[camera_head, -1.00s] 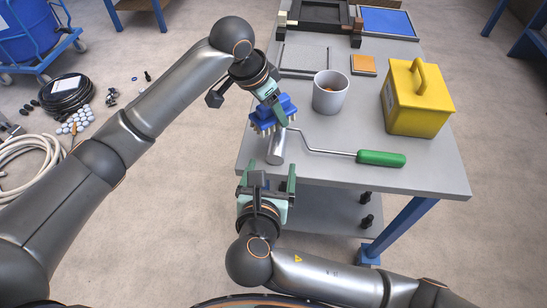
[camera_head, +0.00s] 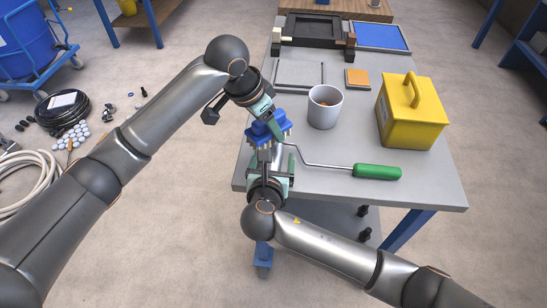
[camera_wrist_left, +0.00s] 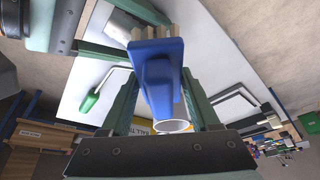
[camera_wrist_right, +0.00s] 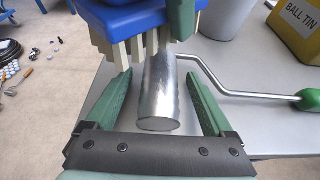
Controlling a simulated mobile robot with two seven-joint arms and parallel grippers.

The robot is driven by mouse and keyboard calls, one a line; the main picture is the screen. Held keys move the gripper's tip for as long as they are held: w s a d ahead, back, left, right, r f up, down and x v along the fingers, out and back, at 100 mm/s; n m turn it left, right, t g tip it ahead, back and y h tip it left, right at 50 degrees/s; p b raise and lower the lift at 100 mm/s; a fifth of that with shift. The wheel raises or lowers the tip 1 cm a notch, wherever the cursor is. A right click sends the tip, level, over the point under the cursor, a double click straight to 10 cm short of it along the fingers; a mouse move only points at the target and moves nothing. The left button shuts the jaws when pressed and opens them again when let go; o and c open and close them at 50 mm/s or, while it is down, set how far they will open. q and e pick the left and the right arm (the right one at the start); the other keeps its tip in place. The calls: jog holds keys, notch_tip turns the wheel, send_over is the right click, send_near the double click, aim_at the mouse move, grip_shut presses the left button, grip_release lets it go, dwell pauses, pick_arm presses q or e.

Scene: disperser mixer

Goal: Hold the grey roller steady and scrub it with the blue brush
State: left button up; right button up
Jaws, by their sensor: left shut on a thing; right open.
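The grey roller (camera_head: 265,157) lies near the left edge of the table. Its bent metal rod runs to a green handle (camera_head: 377,172) on the tabletop. My left gripper (camera_head: 266,117) is shut on the blue brush (camera_head: 258,131), bristles down at the roller's far end. In the right wrist view the pale bristles overlap the roller (camera_wrist_right: 160,95) on its left; contact is unclear. My right gripper (camera_head: 270,172) is open at the roller's near end. The right wrist view shows its fingers (camera_wrist_right: 156,80) on both sides of the roller, with gaps.
A grey cup (camera_head: 325,107) with something orange inside and a yellow ball tin (camera_head: 412,120) stand beyond the rod. An orange-topped block (camera_head: 357,78), a dark frame (camera_head: 312,32) and a blue panel (camera_head: 382,36) lie farther back. The table around the handle is clear.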

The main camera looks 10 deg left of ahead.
grip_shut()
dwell(1.3)
dwell(0.6)
